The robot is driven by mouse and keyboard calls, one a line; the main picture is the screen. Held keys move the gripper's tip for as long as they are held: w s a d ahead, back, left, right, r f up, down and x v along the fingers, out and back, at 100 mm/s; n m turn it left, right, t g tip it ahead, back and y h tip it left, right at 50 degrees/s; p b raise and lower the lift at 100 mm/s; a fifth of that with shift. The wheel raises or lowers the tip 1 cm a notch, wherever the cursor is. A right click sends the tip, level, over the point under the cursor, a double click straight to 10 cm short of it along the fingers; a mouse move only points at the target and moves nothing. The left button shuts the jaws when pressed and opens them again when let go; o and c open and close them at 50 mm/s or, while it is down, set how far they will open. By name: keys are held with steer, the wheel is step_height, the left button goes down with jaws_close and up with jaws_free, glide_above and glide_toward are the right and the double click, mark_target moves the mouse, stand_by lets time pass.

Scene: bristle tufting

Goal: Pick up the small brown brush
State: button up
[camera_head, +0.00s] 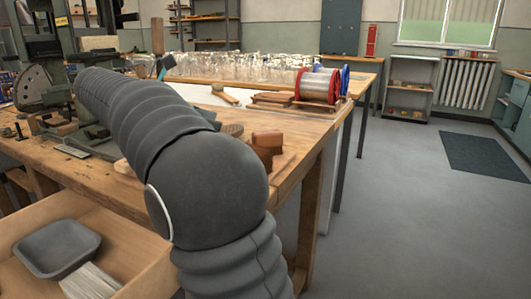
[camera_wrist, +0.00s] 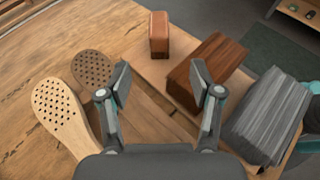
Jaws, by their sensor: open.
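In the wrist view a small reddish-brown block (camera_wrist: 159,36), the smallest brown piece, stands on a wooden board (camera_wrist: 158,72). A larger dark brown block (camera_wrist: 207,68) is to its right, nearer me. I cannot tell bristles on either. My gripper (camera_wrist: 160,92) is open, with nothing between its fingers; the small block appears beyond the gap, apart from them. The right finger overlaps the dark block in the picture. In the head view brown blocks (camera_head: 267,139) show at the bench edge, partly hidden by my arm; my gripper is not clearly visible there.
A pale perforated wooden paddle (camera_wrist: 62,111) and a darker perforated round piece (camera_wrist: 91,67) lie left of my gripper. A grey bristle-like bundle (camera_wrist: 270,115) is on the right. The workbench (camera_head: 295,145) drops off to open floor on its right.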

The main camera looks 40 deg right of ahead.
steer(key=b+x, duration=0.1)
steer(key=x, duration=0.2)
steer(key=b+x, duration=0.1)
steer(key=x, duration=0.3)
steer(key=b+x, duration=0.1)
steer(key=x, duration=0.3)
steer(key=shift+s+d+r, duration=0.1)
steer(key=shift+d+r, duration=0.2)
steer(key=shift+d, duration=0.1)
jaws_close()
